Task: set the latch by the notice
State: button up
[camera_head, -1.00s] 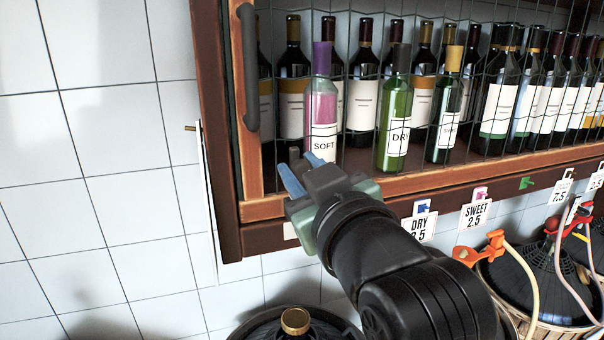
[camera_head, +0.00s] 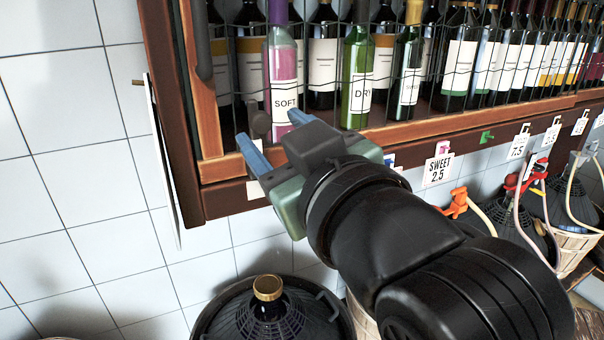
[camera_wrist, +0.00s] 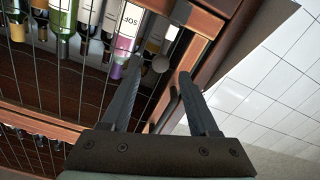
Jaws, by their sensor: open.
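The cabinet's wire-mesh door has a wooden frame (camera_head: 203,105).
Bottles stand behind the mesh, including SOFT (camera_head: 284,75) and DRY (camera_head: 357,80). A dark vertical handle (camera_head: 196,40) is above left. Tags such as SWEET (camera_head: 438,168) hang below. A demijohn (camera_head: 268,305) stands under my gripper. The tiled wall (camera_head: 60,190) at left is clear.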

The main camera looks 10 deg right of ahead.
jog(key=b+v, duration=0.2)
jog(key=v, duration=0.5)
jog(key=shift+s, duration=0.2)
jog(key=shift+r, duration=0.1)
